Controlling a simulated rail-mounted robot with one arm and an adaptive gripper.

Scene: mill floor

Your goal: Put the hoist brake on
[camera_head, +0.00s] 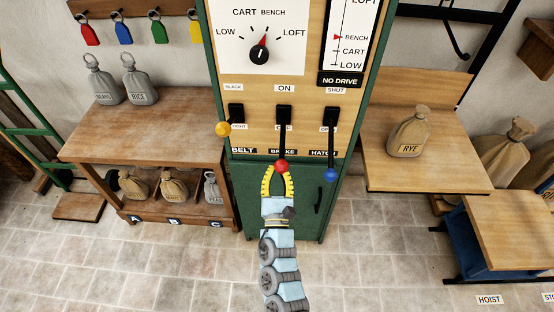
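The brake lever (283,125) is the middle one of three black levers on the control panel, above the BRAKE label. It hangs downward, away from the ON label (285,88) above it; the lever partly hides the label beneath it. Its red ball knob (281,166) is at the lower end. My gripper (278,172) comes up from below, its yellow fingers curving inward to either side of the red knob. The fingers look closed on the knob, though contact is small to see.
The belt lever's yellow knob (223,129) is to the left and the hatch lever's blue knob (331,175) close to the right. A green cabinet (260,205) stands below. A RYE sack (408,133) sits on the right bench. A NO DRIVE sign (340,80) shows above.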

